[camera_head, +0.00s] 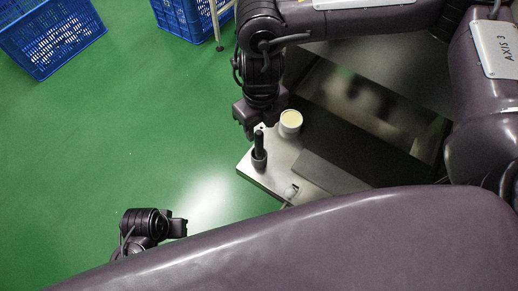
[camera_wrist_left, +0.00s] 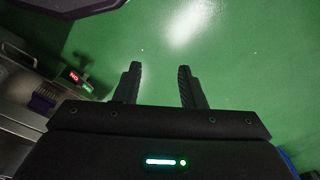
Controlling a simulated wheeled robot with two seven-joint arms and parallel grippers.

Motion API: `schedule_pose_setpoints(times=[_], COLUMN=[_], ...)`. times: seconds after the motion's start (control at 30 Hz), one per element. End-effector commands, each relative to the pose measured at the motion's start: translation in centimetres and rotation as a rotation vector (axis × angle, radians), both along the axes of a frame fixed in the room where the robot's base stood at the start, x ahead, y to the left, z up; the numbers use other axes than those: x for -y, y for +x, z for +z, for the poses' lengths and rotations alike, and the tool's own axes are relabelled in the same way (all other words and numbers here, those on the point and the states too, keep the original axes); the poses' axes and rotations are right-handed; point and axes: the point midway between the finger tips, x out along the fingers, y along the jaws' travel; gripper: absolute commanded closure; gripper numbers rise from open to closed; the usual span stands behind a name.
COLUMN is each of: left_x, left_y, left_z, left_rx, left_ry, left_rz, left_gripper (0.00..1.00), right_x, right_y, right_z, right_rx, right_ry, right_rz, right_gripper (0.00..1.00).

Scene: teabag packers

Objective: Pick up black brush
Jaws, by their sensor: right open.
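The black brush (camera_head: 259,143) stands upright, handle up, in a small grey holder (camera_head: 259,160) near the left corner of a steel work surface. My right gripper (camera_head: 251,127) is just above the brush in the head view, with its jaws open; the handle top is close to it, and I cannot tell whether they touch. My left gripper (camera_head: 178,227) is at the lower left, over the green floor, away from the brush. In the left wrist view its two fingers (camera_wrist_left: 158,87) are apart with nothing between them.
A white cup with pale yellow contents (camera_head: 290,122) stands close right of the brush. A small metal part (camera_head: 291,191) sits near the surface's front edge. Blue crates (camera_head: 52,38) stand on the floor at the upper left. The green floor between is clear.

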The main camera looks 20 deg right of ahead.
Motion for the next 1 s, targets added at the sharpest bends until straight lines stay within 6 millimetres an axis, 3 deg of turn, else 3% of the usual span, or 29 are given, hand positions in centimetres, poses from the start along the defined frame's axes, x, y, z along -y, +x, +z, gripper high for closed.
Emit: schedule_pose_setpoints(times=[0.43,0.63,0.93,1.0], left_x=[0.1,0.5,0.7,0.7], left_y=[-0.5,-0.3,-0.2,-0.2], left_z=[3.2,3.1,3.2,3.2], left_rx=[-0.004,0.02,0.028,0.028], left_ry=[0.002,-0.008,-0.013,-0.013], left_rz=[-0.011,-0.021,-0.024,-0.024], left_gripper=[0.64,0.64,0.64,0.64], right_x=[-0.2,-0.4,-0.4,-0.4], right_y=[0.0,0.1,0.0,0.0], right_z=[-4.7,-7.5,-8.0,-8.0], right_rx=[-0.002,0.0,0.0,0.0], right_ry=[-0.002,-0.002,0.0,0.0], right_rz=[0.0,-0.001,0.0,0.0], right_gripper=[0.54,0.54,0.54,0.6])
